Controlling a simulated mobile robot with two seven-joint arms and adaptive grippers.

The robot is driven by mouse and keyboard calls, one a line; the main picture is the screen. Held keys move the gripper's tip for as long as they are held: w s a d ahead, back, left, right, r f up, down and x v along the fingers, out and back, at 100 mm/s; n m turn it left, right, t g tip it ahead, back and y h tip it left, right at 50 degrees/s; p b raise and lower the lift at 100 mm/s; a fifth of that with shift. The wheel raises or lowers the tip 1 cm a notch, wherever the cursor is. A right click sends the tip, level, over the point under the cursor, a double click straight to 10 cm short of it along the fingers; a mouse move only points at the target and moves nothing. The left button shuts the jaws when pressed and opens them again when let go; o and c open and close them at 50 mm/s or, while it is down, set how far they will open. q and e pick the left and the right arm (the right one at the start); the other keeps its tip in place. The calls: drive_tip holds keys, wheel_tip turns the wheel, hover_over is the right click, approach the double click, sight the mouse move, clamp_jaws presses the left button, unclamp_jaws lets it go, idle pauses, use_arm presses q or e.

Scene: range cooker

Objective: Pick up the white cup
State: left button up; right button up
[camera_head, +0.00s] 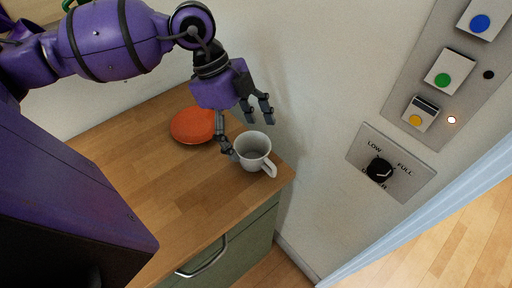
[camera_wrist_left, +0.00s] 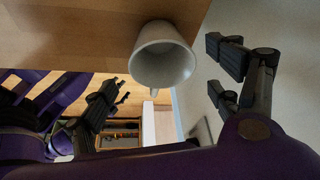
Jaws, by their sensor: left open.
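The white cup (camera_head: 254,152) stands upright on the wooden counter near its right front corner, its handle pointing to the lower right in the head view. My left gripper (camera_head: 248,128) is open above and beside the cup, with one finger down at the cup's left side and two fingers up behind it near the wall. In the left wrist view the cup (camera_wrist_left: 164,56) lies between the spread fingers (camera_wrist_left: 165,85), with clear space to the right-hand fingers. I cannot tell whether the left finger touches the cup. My right gripper is not in view.
An orange-red round object (camera_head: 192,126) lies on the counter (camera_head: 165,180) left of the cup. A wall rises close behind the cup, with a dial panel (camera_head: 390,165) and a colored button panel (camera_head: 440,80) at right. A green cabinet with a handle (camera_head: 203,262) is below.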

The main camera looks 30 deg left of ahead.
sight(256, 154)
use_arm(q)
drive_tip(key=x, duration=0.6)
drive_tip(key=shift+w+d+f, duration=0.1)
drive_tip(key=shift+f, duration=0.15)
drive_tip(key=c, duration=1.4)
